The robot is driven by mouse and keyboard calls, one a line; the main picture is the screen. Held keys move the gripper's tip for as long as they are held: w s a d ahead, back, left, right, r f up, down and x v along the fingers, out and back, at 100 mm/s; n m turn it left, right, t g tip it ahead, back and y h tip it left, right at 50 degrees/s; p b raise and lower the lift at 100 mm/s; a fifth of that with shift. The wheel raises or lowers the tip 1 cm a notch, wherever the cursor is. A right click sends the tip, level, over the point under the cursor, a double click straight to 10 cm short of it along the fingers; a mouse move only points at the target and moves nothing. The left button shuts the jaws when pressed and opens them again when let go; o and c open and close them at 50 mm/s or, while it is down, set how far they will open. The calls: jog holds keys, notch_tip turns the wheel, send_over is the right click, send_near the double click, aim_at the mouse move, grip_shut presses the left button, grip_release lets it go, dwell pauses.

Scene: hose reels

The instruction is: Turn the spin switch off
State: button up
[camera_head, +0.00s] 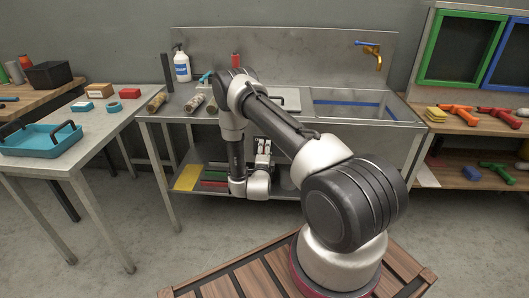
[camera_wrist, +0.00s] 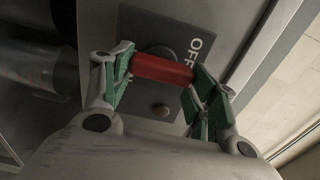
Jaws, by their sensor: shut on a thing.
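The spin switch has a red bar handle (camera_wrist: 162,69) on a dark plate (camera_wrist: 150,25) marked "OFF" in white. The "OFF" letters are at the upper right of the handle in the wrist view. My gripper (camera_wrist: 160,74) is shut on the red handle, with a green-padded finger at each end of it. The switch itself cannot be made out there.
The steel sink unit (camera_head: 390,122) stands ahead, with a lower shelf holding coloured items. A table with a blue tray (camera_head: 20,140) is at the left. A shelf with coloured tools (camera_head: 460,125) is at the right. The floor between is clear.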

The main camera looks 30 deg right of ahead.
jog(key=shift+s+f, duration=0.1)
jog(key=o, duration=1)
jog(key=v, duration=1.2)
